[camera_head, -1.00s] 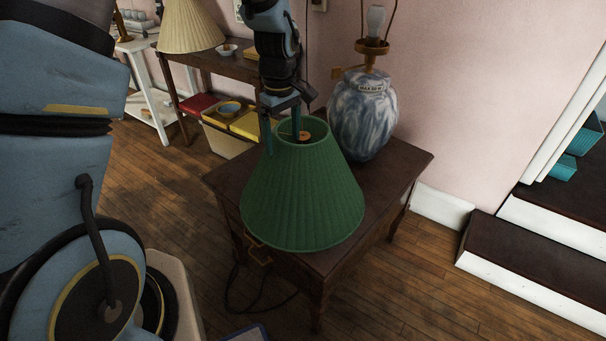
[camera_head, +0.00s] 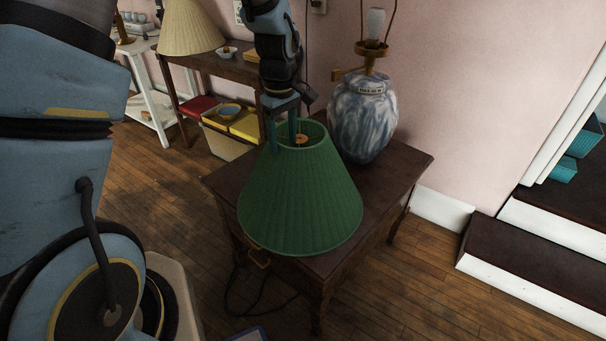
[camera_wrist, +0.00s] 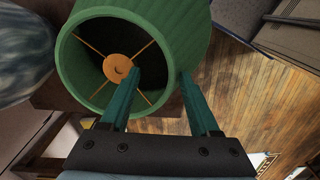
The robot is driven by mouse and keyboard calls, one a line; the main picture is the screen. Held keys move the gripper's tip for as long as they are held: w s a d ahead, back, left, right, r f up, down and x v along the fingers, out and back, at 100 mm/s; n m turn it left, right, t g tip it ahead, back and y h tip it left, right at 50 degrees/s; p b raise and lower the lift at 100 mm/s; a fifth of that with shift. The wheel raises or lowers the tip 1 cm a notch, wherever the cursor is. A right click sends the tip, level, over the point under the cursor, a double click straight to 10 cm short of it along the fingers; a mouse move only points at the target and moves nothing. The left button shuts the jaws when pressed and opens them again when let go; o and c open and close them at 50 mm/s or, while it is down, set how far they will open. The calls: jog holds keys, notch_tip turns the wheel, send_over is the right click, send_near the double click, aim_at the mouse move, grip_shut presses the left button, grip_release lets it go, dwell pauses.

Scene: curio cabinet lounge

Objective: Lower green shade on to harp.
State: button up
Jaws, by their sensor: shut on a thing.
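The green pleated shade (camera_head: 300,205) hangs tilted from my gripper (camera_head: 283,146), in front of and left of the lamp. In the wrist view, one finger of my gripper (camera_wrist: 160,82) is inside the shade's top opening and the other is outside, with the shade wall (camera_wrist: 184,40) between them. A brass spider ring (camera_wrist: 118,67) crosses that opening. The lamp has a blue-and-white marbled base (camera_head: 362,120), a bare bulb (camera_head: 375,20) and a thin wire harp (camera_head: 392,22), whose top is cut off by the frame. The shade is apart from the harp.
The lamp stands on a dark wooden side table (camera_head: 400,165) against a pink wall. A cream shade (camera_head: 190,27) and a shelf table with yellow and red items (camera_head: 245,125) are at the back left. A dark step with white edge (camera_head: 520,255) is at right.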

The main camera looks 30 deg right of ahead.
jog(key=shift+s+a+r+p, duration=0.15)
jog(key=shift+s+a+p, duration=0.1)
jog(key=shift+a+p, duration=0.4)
grip_shut()
jog(key=shift+d+r+p, duration=0.15)
jog(key=shift+r+p, duration=0.4)
jog(key=shift+r, duration=0.2)
jog(key=shift+d+r+p, duration=0.15)
jog(key=shift+r+p, duration=0.4)
jog(key=shift+r, duration=0.2)
grip_release()
jog(key=shift+w, duration=0.1)
grip_shut()
jog(key=shift+d, duration=0.1)
